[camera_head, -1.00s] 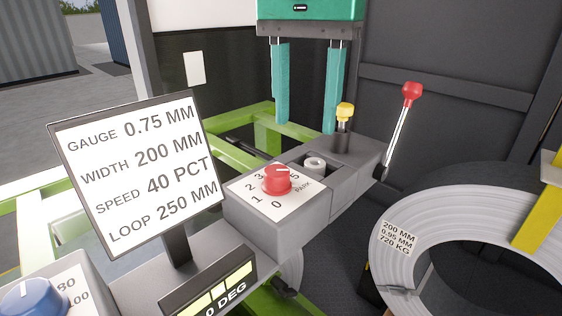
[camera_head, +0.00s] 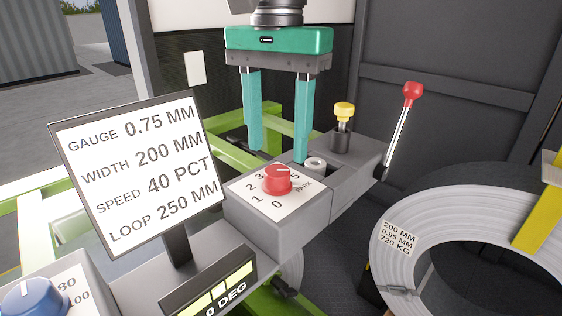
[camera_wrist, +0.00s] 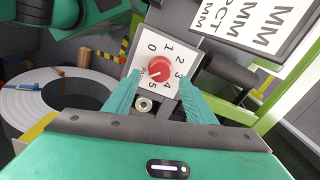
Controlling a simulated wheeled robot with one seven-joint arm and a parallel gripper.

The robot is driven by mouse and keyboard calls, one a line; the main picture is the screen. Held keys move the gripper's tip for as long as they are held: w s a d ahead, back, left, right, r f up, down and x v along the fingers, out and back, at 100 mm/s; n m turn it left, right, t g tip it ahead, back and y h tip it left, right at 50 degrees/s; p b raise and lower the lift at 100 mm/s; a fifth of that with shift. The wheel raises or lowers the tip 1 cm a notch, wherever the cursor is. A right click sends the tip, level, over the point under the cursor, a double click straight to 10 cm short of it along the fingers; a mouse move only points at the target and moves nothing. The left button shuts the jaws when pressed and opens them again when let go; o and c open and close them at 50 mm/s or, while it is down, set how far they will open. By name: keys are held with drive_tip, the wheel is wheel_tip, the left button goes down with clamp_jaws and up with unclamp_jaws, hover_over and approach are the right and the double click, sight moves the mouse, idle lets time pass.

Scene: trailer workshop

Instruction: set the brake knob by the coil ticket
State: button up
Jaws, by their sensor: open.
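The red brake knob (camera_head: 277,179) sits on a white dial plate marked 0 to 5 and PARK, on a grey console. It also shows in the wrist view (camera_wrist: 160,68), between my fingertips in the picture. Its pointer mark is too small to read surely. My teal gripper (camera_head: 276,156) is open and empty, above and behind the knob, apart from it. The coil ticket (camera_head: 399,237) on the steel coil (camera_head: 470,215) reads 200 MM, 0.95 MM, 720 KG. A sign (camera_head: 140,172) reads gauge 0.75 MM, width 200 MM, speed 40 PCT, loop 250 MM.
A red-topped lever (camera_head: 412,95) and a yellow-capped knob (camera_head: 344,112) stand on the console behind the dial. A light grey ring-shaped part (camera_head: 316,163) sits in a recess there. A blue knob (camera_head: 34,302) is at front left.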

sight(277, 170)
drive_tip(key=shift+a+f, duration=0.15)
drive_tip(key=shift+f, duration=2.35)
drive_tip(key=shift+c, duration=0.3)
